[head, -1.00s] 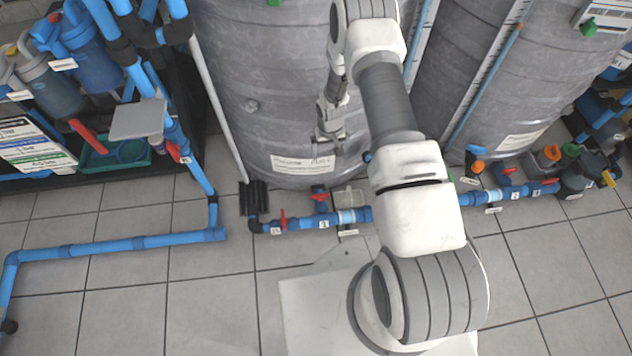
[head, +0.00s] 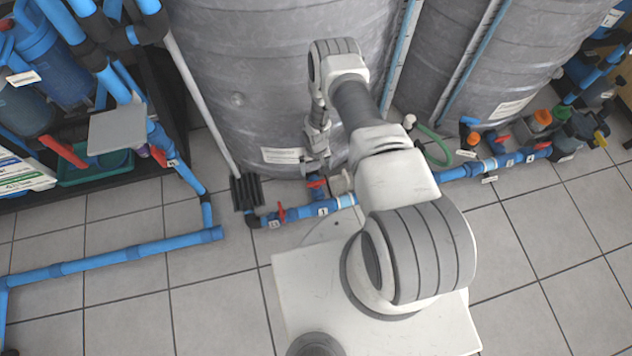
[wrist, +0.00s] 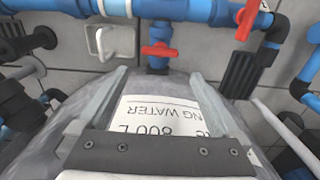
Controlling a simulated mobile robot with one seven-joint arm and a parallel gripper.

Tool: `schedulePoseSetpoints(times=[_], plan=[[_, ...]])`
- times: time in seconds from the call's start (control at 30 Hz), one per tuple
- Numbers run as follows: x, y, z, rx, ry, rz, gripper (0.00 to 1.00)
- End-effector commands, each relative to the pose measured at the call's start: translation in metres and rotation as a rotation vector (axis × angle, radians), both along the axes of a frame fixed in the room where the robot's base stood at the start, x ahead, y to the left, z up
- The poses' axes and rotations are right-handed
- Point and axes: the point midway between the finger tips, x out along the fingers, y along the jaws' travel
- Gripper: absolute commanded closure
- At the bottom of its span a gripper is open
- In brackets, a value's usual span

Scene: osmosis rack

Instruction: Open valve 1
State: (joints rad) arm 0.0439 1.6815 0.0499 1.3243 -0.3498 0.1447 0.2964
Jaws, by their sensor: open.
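A red valve handle (head: 316,183) sits on a short blue pipe at the foot of the left tank. In the wrist view this handle (wrist: 160,50) lies crosswise to its pipe, just beyond my fingertips. A second red handle (head: 281,213) stands on the floor pipe to its left; it shows at upper right in the wrist view (wrist: 247,18). In the head view my gripper (head: 317,162) is just above the first handle.
The grey tank (head: 270,90) with a white label (wrist: 165,120) is close to my fingers. A black ribbed block (head: 246,192) stands left of the pipe. A pale square bracket (wrist: 112,42) is beside the first handle. More red handles (head: 543,148) are at right.

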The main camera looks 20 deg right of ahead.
Motion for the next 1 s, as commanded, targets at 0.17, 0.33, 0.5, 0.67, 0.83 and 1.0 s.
schedulePoseSetpoints(times=[0.17, 0.33, 0.5, 0.67, 0.83, 1.0], plan=[[-0.001, 0.0, -0.046, 0.001, 0.001, -0.001, 0.0], [0.0, 0.0, -0.08, 0.0, -0.001, -0.002, 0.0], [0.0, 0.0, -0.103, 0.0, 0.0, -0.001, 0.0], [0.001, 0.0, -0.111, 0.0, -0.002, -0.001, 0.0], [0.0, 0.0, -0.112, 0.0, -0.001, -0.001, 0.0], [0.0, 0.0, -0.112, 0.0, -0.001, -0.001, 0.07]])
